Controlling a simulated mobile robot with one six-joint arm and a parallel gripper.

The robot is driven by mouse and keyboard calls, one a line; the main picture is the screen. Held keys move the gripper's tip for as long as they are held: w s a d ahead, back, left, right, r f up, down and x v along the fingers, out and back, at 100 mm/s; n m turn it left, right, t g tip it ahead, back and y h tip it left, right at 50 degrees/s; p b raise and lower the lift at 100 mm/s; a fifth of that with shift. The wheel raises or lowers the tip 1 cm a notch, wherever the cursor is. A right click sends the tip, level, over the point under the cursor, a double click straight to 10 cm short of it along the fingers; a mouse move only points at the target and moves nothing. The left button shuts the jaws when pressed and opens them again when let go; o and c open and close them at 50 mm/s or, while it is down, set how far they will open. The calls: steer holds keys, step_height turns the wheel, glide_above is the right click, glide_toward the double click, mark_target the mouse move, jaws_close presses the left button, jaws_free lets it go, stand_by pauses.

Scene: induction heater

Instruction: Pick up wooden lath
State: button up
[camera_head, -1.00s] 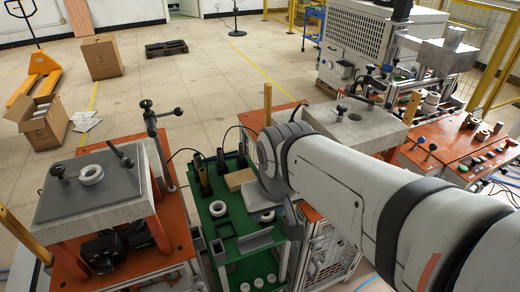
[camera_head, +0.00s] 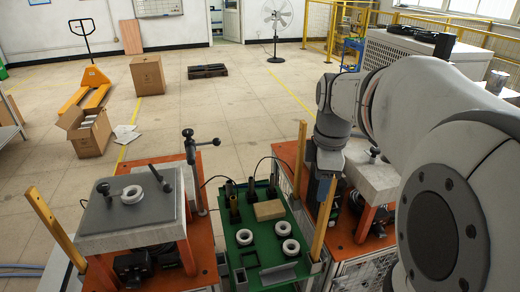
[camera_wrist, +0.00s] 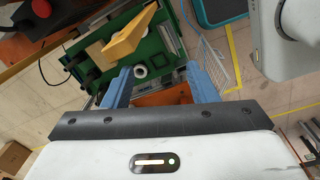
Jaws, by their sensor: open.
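Several yellow wooden laths stand upright, slightly tilted, in the head view: one at left (camera_head: 54,228), one at the right corner of the green table (camera_head: 325,217), and one behind it (camera_head: 300,157). In the wrist view a yellow lath (camera_wrist: 130,36) rises toward the camera beside the green table, up and left of my fingers. My gripper (camera_wrist: 160,75) has two blue fingers spread wide with nothing held between them. In the head view it hangs down near the right-hand laths, largely hidden behind the nearer one.
The green table (camera_head: 248,258) carries white rings (camera_head: 245,237), a tan block (camera_head: 269,210) and dark upright tools. Orange stations with grey plates (camera_head: 128,211) flank it on both sides. An open cardboard box (camera_head: 88,132) and a pallet truck (camera_head: 90,84) stand on the floor behind.

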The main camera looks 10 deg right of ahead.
steer(key=w+d+f+n+p, duration=0.2)
steer(key=d+f+n, duration=0.2)
steer(key=f, duration=0.2)
steer(key=shift+w+g+p, duration=0.25)
steer(key=shift+g+p, duration=0.05)
stand_by(0.3)
steer(key=shift+c, duration=0.3)
jaws_close()
